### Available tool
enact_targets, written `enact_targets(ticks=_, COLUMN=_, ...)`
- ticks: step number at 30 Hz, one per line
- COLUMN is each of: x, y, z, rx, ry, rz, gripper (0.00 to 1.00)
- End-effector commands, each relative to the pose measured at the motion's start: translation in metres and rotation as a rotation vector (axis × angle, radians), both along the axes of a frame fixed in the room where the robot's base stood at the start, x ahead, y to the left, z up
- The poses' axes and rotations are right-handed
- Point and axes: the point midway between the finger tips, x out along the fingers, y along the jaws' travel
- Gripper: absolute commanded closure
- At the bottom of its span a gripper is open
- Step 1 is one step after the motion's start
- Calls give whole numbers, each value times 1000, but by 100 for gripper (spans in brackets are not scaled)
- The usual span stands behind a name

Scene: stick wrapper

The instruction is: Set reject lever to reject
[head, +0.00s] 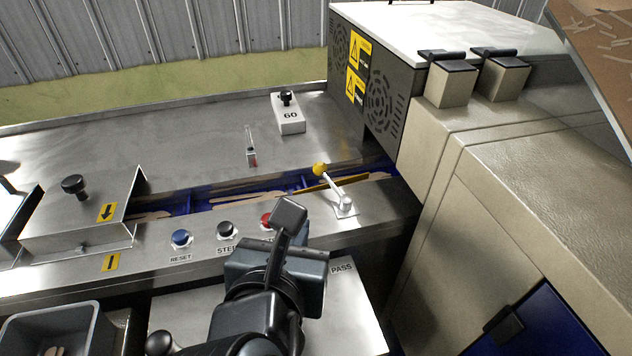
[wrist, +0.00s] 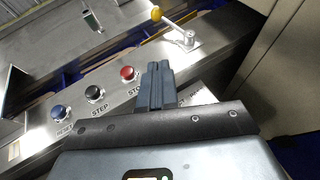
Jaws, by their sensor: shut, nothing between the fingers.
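The reject lever (head: 332,186) is a silver rod with a yellow ball knob on a small plate, on the metal ledge in front of the blue conveyor. In the head view its knob points up and left from the pivot, over the conveyor's near edge. It also shows in the wrist view (wrist: 172,27), at the top, beyond my fingertips. My gripper (head: 291,211) is shut and empty, in front of the lever and apart from it. In the wrist view the shut fingers (wrist: 156,78) point toward the lever. A "PASS" label shows beside my gripper; any reject label is hidden.
The red button (head: 266,220), black STEP button (head: 225,229) and blue RESET button (head: 180,238) sit left of my gripper. A beige machine housing (head: 500,190) stands close on the right. A white "60" block (head: 289,116) stands behind the conveyor. A grey bin (head: 60,325) is at lower left.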

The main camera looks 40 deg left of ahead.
Motion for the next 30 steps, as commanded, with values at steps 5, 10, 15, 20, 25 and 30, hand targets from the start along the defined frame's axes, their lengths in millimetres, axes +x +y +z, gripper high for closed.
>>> enact_targets(ticks=5, x=0, y=0, z=-1, rx=2, ry=1, rz=-1, gripper=100)
enact_targets(ticks=10, x=6, y=2, z=-3, rx=2, ry=2, rz=-2, gripper=100)
enact_targets(ticks=15, x=26, y=11, z=-12, rx=1, ry=2, rz=-4, gripper=100)
enact_targets(ticks=20, x=53, y=23, z=-24, rx=1, ry=2, rz=-3, gripper=100)
enact_targets(ticks=25, x=80, y=36, z=-37, rx=2, ry=2, rz=-2, gripper=100)
enact_targets(ticks=30, x=103, y=47, z=-34, rx=4, ry=1, rz=-2, gripper=100)
